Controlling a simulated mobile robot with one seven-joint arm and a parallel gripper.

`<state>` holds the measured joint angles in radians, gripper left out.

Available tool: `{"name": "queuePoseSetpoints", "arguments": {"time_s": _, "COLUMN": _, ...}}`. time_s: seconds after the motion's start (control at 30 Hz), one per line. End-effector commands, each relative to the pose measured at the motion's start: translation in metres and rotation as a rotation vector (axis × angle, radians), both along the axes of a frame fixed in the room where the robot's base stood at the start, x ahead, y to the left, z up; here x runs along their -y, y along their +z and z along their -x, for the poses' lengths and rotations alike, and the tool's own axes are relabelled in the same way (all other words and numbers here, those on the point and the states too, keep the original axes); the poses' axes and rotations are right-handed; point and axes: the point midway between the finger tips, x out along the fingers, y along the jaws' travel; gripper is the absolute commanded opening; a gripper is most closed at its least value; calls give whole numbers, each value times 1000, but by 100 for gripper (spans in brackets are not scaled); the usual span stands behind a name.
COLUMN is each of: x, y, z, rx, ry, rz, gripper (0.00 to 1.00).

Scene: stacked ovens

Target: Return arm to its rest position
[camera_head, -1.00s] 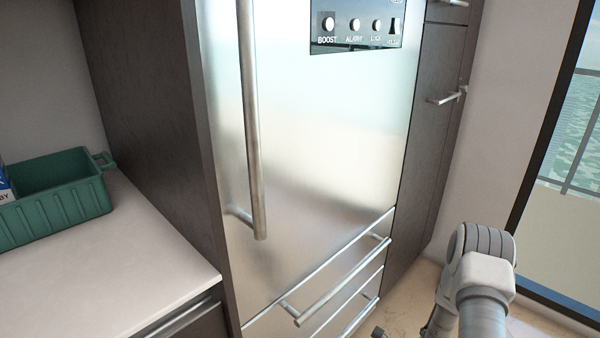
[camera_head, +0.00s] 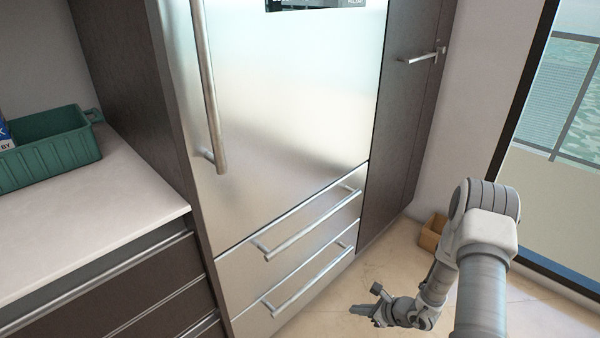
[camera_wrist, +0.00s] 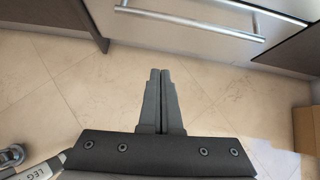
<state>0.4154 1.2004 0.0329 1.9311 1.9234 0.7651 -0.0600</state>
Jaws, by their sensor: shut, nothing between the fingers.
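My gripper (camera_head: 366,310) hangs low in front of the steel drawers in the head view, on the arm at the lower right. In the wrist view my gripper (camera_wrist: 160,74) points over the tiled floor, its two dark fingers together with nothing between them. It is apart from the drawer fronts. My upper arm joint hides part of the floor and wall at the right.
A tall steel fridge (camera_head: 280,110) has two drawers with bar handles (camera_head: 310,280) below. A counter (camera_head: 90,220) with a green bin (camera_head: 50,152) stands left. A small brown box (camera_head: 433,232) sits by the right wall. The tiled floor (camera_head: 385,265) has free room.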

Motion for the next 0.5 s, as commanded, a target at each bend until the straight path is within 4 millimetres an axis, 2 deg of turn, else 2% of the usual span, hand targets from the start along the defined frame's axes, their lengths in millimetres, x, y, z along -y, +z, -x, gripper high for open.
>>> {"name": "queuePoseSetpoints", "arguments": {"time_s": 0.03, "x": -5, "y": 22, "z": -8, "rx": 37, "ry": 51, "rz": 14, "gripper": 0}}
{"name": "queuePoseSetpoints", "arguments": {"time_s": 0.23, "x": -26, "y": 97, "z": -19, "rx": 156, "ry": 267, "rz": 73, "gripper": 0}}
{"name": "queuePoseSetpoints", "arguments": {"time_s": 0.37, "x": -42, "y": 150, "z": -17, "rx": 241, "ry": 427, "rz": 127, "gripper": 0}}
{"name": "queuePoseSetpoints", "arguments": {"time_s": 0.5, "x": -58, "y": 203, "z": -6, "rx": 325, "ry": 603, "rz": 197, "gripper": 0}}
